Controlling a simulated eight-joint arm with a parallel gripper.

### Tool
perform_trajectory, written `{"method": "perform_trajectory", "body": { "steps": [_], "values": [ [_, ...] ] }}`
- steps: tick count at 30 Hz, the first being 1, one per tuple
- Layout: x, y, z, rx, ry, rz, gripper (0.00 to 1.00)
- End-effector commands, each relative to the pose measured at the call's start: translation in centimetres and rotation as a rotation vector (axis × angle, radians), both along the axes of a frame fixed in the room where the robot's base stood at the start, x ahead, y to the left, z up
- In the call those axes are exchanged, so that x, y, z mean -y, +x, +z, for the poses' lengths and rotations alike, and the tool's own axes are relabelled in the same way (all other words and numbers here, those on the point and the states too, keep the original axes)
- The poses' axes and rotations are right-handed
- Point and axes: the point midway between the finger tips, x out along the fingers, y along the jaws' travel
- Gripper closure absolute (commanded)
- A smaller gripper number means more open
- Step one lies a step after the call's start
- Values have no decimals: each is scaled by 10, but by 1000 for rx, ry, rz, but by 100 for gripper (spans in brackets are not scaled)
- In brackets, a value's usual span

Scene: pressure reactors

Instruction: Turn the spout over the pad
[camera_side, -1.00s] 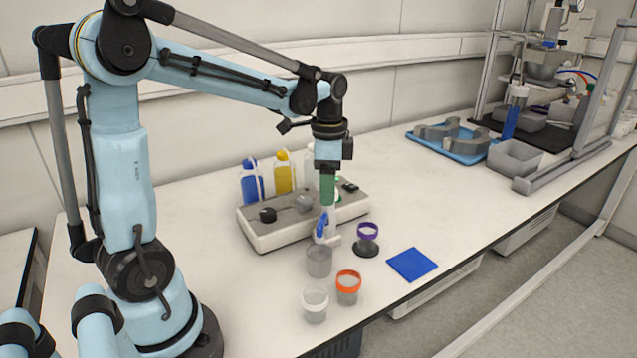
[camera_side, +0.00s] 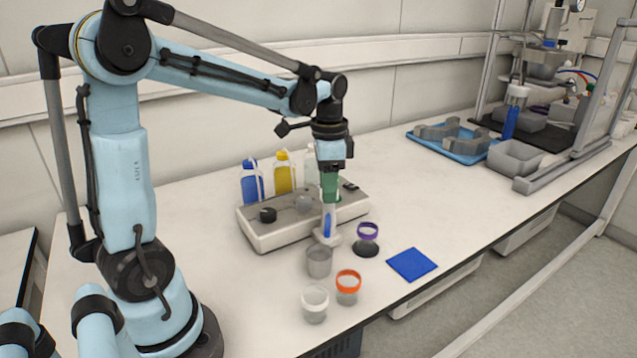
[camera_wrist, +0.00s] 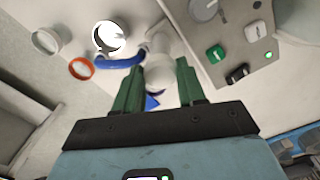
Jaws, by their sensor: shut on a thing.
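My gripper (camera_side: 329,196) points down at the front edge of the grey console. In the wrist view its green fingers (camera_wrist: 160,72) stand on either side of the white body of the tap and are shut on it. The blue spout (camera_wrist: 120,62) curves out from that body to the left, near the cups. In the side view the spout (camera_side: 327,221) shows as a narrow blue strip below the fingers. The square blue pad (camera_side: 412,264) lies flat on the bench, right of the spout and apart from it. In the wrist view a blue corner shows between the fingers.
A grey cup (camera_side: 319,261), an orange-ringed cup (camera_side: 348,286), a white-rimmed cup (camera_side: 315,303) and a purple-ringed cup (camera_side: 367,235) stand near the spout. The console (camera_side: 268,234) has bottles behind it. The bench beyond the pad is clear up to the grey bin (camera_side: 515,158).

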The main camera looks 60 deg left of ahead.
Motion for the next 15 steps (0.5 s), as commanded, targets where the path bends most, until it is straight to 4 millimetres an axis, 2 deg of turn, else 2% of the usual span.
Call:
{"method": "perform_trajectory", "body": {
  "steps": [15],
  "values": [
    [1,0,0,0,0,478,100]
  ]
}}
